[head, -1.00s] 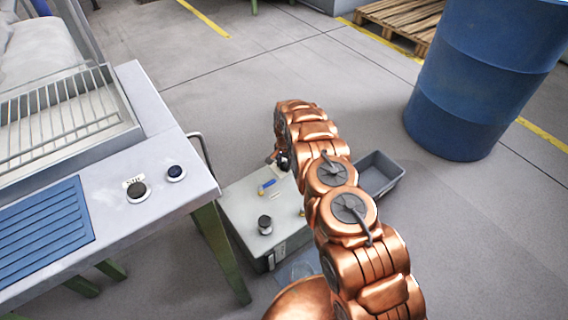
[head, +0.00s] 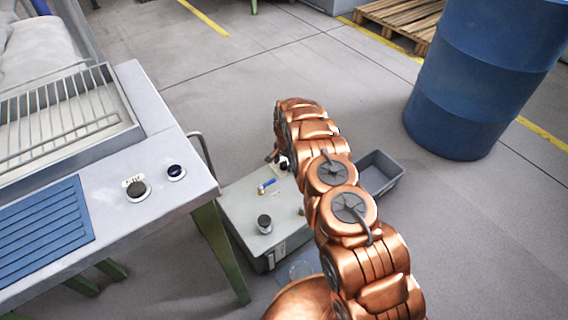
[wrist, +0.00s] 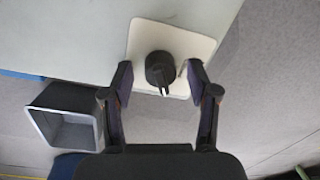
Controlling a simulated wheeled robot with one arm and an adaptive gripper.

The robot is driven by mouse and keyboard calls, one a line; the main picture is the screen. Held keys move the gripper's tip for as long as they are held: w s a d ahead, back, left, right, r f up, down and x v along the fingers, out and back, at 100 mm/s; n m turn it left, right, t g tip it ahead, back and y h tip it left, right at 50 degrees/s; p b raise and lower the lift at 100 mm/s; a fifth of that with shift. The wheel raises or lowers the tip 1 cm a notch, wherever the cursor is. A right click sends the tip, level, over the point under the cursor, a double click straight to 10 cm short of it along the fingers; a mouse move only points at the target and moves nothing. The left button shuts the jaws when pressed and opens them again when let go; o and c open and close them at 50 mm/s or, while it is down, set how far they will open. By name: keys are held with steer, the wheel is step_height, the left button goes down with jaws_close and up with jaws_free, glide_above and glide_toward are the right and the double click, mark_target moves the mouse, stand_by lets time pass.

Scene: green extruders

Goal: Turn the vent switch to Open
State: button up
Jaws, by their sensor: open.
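In the wrist view a black rotary switch (wrist: 160,68) with a white pointer mark sits on a cream square plate (wrist: 145,38). The mark points toward the bottom of the picture. My gripper (wrist: 160,74) is open, with one dark finger on each side of the knob. Gaps show on both sides, and I cannot tell how far the fingertips are above the plate. No lettering on the plate is readable. In the head view my gripper (head: 279,160) is small at the far edge of the grey box, and my arm hides most of the switch area.
The grey box (head: 238,215) also carries a black knob (head: 264,223) and a blue-handled valve (head: 267,185). A grey bin (head: 384,178) stands beside it, also in the wrist view (wrist: 66,115). A workbench (head: 160,135) is at left, a blue drum (head: 470,90) at right.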

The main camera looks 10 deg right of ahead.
mark_target(285, 164)
step_height(285, 164, up, 12)
steer(key=shift+s+d+f, duration=0.15)
steer(key=shift+s+d, duration=0.05)
steer(key=shift+s, duration=0.05)
stand_by(0.4)
stand_by(0.3)
